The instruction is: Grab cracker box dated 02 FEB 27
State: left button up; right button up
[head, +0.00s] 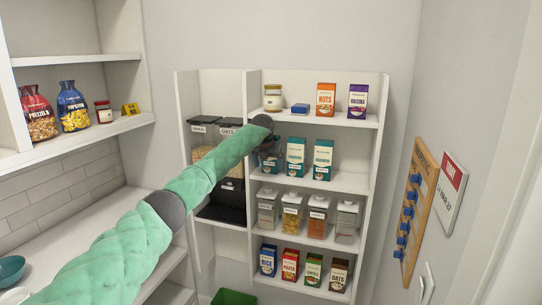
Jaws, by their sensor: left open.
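Teal-and-white boxes, which may be the cracker boxes, stand upright on the second shelf from the top; one is in the middle (296,157) and one is on the right (323,160). The printing on them is too small to read, so I cannot tell which bears 02 FEB 27. My left gripper (270,154) is open at the left end of this shelf. My right gripper is not in view.
The top shelf holds a jar (273,97), a blue item (300,110), an orange nuts box (326,99) and a purple raisins box (358,101). Lidded containers (291,217) and boxes (290,263) fill the lower shelves. A pegboard (417,211) hangs on the right wall.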

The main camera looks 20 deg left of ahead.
pick_arm(q)
jog(key=shift+a+f, duration=0.1)
jog(key=shift+f, duration=0.15)
dwell(0.5)
jog(key=c, duration=1.2)
jog(key=shift+r, duration=0.1)
